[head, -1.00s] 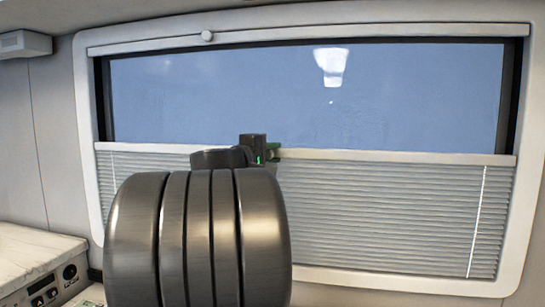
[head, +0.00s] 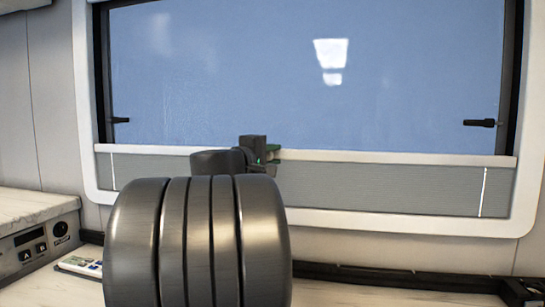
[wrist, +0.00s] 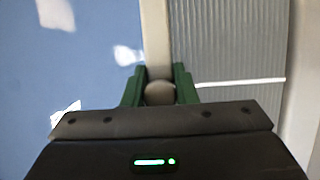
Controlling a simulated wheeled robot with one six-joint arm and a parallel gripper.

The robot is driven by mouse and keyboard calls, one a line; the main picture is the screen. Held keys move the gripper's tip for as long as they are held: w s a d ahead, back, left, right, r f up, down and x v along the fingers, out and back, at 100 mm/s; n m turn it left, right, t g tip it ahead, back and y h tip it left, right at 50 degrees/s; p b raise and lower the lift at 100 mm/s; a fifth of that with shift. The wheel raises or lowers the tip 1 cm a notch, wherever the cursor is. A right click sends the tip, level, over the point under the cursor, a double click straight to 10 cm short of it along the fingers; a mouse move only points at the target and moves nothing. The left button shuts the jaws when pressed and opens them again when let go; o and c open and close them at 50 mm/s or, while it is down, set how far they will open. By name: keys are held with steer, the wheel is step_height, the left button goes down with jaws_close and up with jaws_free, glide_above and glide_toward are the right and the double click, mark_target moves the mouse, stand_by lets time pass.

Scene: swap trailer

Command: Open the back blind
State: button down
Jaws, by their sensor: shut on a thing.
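The back blind (head: 400,183) is a grey pleated shade with a white top rail (head: 400,157). It covers only a low strip of the window (head: 300,70), and the glass above it is bare. My gripper (head: 273,153) is at the rail, left of its middle, mostly hidden behind my arm in the head view. In the wrist view my gripper's green fingers (wrist: 160,85) are shut on the blind's round knob (wrist: 159,93), which sits on the rail (wrist: 155,35). The blind's pleats (wrist: 230,45) show to the right there.
A white frame (head: 330,220) surrounds the window. Two dark latches (head: 480,123) stick out at the window's sides. A control panel (head: 45,245) and a remote (head: 80,265) are at the lower left. A dark rail (head: 400,278) runs along the counter below.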

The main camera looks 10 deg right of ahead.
steer(key=shift+f+b, duration=0.7)
steer(key=shift+f, duration=0.45)
steer(key=c, duration=1.2)
jaws_free()
steer(key=shift+a+r, duration=0.1)
steer(key=shift+p+v, duration=1.1)
steer(key=shift+v, duration=5.75)
